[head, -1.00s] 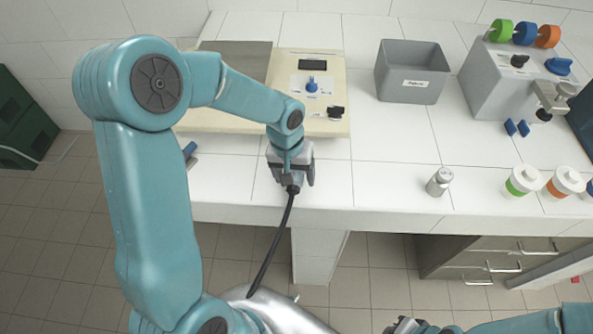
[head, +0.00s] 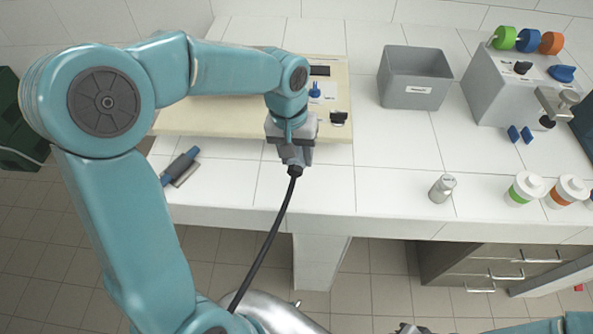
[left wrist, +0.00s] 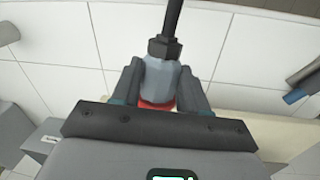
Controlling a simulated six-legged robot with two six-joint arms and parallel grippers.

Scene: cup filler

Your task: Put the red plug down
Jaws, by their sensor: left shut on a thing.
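My left gripper (head: 293,150) is over the white tiled counter, at the front edge of the cream panel (head: 215,117). It is shut on a plug. In the left wrist view the plug (left wrist: 166,84) shows a grey body, a black collar with a black cable, and a red band between the fingers (left wrist: 165,90). In the head view the cable (head: 267,245) runs from the plug down past the counter's front edge. The plug's far end is hidden. I cannot tell whether the plug touches the counter. My right gripper (head: 408,328) is barely in view at the bottom edge.
A grey bin (head: 415,78) stands right of the panel. A small metal bottle (head: 442,188) and lidded cups (head: 524,188) stand near the front edge. A grey machine (head: 505,87) is at the back right. A blue-handled tool (head: 181,164) lies left. The counter's middle is clear.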

